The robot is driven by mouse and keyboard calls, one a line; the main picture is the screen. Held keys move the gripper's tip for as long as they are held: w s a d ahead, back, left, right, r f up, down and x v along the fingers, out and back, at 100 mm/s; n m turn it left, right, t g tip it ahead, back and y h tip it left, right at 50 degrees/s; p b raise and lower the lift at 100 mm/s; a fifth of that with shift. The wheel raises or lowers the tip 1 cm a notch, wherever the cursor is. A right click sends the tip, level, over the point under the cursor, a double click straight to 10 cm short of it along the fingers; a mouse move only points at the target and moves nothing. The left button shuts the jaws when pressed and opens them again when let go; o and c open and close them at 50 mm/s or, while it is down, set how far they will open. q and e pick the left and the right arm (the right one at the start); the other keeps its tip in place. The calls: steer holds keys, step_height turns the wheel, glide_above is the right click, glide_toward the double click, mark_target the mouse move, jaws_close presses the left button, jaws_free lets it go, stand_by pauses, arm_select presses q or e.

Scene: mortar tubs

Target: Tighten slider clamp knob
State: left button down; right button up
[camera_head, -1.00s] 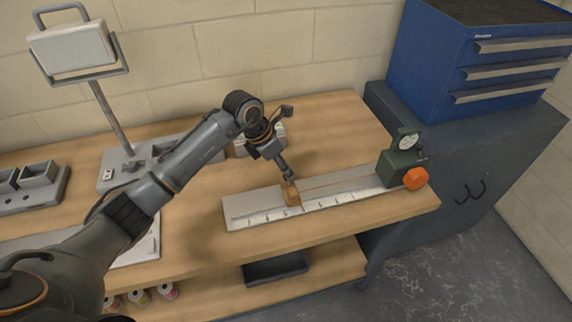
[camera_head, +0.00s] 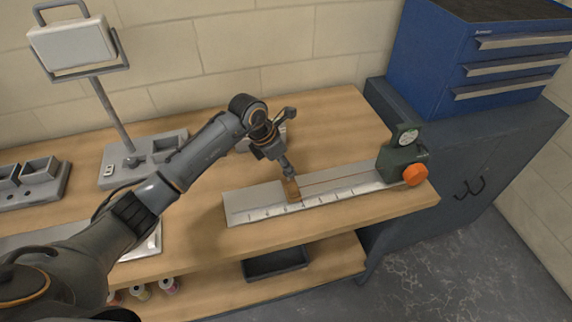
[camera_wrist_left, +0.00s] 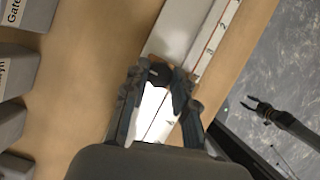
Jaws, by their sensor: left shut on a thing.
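The slider (camera_head: 291,190) is a small brown-orange block on the pale ruled rail (camera_head: 330,191) lying along the bench. A dark round knob (camera_wrist_left: 160,74) shows in the left wrist view over the rail. My left gripper (camera_head: 290,176) points down at the slider and is shut on the knob, with a finger on each side of it. The fingers and wrist hide part of the knob and slider in the head view. My right gripper (camera_wrist_left: 260,107) seems to show at the right of the left wrist view, fingers apart and empty, over the floor.
A dark green end block (camera_head: 398,165) with a round dial (camera_head: 408,138) and an orange knob (camera_head: 415,175) stands at the rail's right end. Grey labelled tubs (camera_wrist_left: 12,70) stand beside the rail. A lamp (camera_head: 72,45) is at the back left. The bench's back right is clear.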

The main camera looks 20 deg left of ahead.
arm_select(q)
steer(key=shift+f+b, duration=0.15)
steer(key=shift+b, duration=0.35)
steer(key=m+g+b, duration=0.1)
steer(key=m+b, duration=0.2)
steer(key=b, duration=0.1)
steer(key=m+g+b, duration=0.1)
steer(key=m+b, duration=0.2)
steer(key=b, duration=0.1)
steer(key=m+g+h+b, duration=0.1)
steer(key=m+b, duration=0.2)
steer(key=b, duration=0.1)
steer(key=shift+w+f+m+g, duration=0.1)
steer(key=shift+w+m+g, duration=0.2)
steer(key=m+g+b, duration=0.1)
steer(key=m+b, duration=0.2)
steer(key=shift+m+y, duration=0.3)
steer(key=shift+w+d+r+m+g+b, duration=0.15)
steer(key=shift+m+g+b, duration=0.35)
steer(key=shift+m, duration=0.6)
steer(key=shift+m+g+y, duration=0.4)
steer(key=shift+m+y, duration=0.2)
steer(key=shift+m, duration=0.5)
steer(key=c, duration=1.1)
jaws_free()
steer(key=shift+o, duration=0.2)
steer(key=shift+r, duration=0.1)
steer(key=shift+r, duration=0.1)
